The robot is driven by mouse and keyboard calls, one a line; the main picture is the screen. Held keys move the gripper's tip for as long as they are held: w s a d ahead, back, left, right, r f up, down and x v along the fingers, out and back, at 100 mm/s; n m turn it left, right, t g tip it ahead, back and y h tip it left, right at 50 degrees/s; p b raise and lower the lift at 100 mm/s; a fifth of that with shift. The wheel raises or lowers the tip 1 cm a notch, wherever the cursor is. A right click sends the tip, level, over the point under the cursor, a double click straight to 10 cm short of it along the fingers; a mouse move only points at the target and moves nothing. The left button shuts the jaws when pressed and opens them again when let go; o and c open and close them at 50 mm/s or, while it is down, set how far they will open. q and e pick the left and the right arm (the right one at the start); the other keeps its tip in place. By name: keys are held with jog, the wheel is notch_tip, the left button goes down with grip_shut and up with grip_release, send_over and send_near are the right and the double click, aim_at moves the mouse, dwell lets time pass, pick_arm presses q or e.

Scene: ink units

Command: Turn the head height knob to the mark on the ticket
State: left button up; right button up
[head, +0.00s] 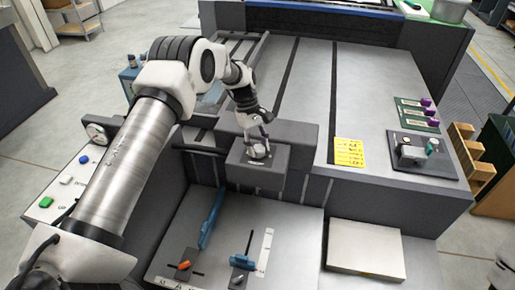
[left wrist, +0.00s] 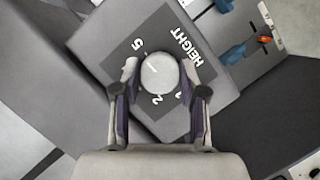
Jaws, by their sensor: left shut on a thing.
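The head height knob (left wrist: 160,74) is a round pale grey knob on a dark panel lettered HEIGHT, with numerals around it, in the left wrist view. In the head view the knob (head: 257,152) sits on top of a grey block at the middle of the machine. My left gripper (left wrist: 160,85) is shut on the knob, one finger on each side. It comes down from above in the head view (head: 254,138). The yellow ticket (head: 349,152) lies flat on the machine bed right of the knob; its writing is too small to read. My right gripper is not in view.
A blue lever (head: 212,218) and a blue-handled control (head: 243,262) stand on the lower front panel. A pale flat box (head: 365,249) lies at the lower right. A dark tray (head: 421,152) with small parts is on the right of the bed. Coloured buttons (head: 65,180) are at the left.

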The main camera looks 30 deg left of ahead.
pick_arm(q)
jog(key=shift+f+m, duration=0.15)
jog(key=shift+m, duration=0.25)
jog(key=shift+s, duration=0.1)
jog(key=o, duration=1.1)
jog(key=shift+o, duration=0.2)
jog(key=shift+r, duration=0.2)
jog(key=v, duration=1.1)
jog(key=shift+w+r, duration=0.3)
jog(key=shift+w, duration=0.1)
jog(key=shift+a, duration=0.1)
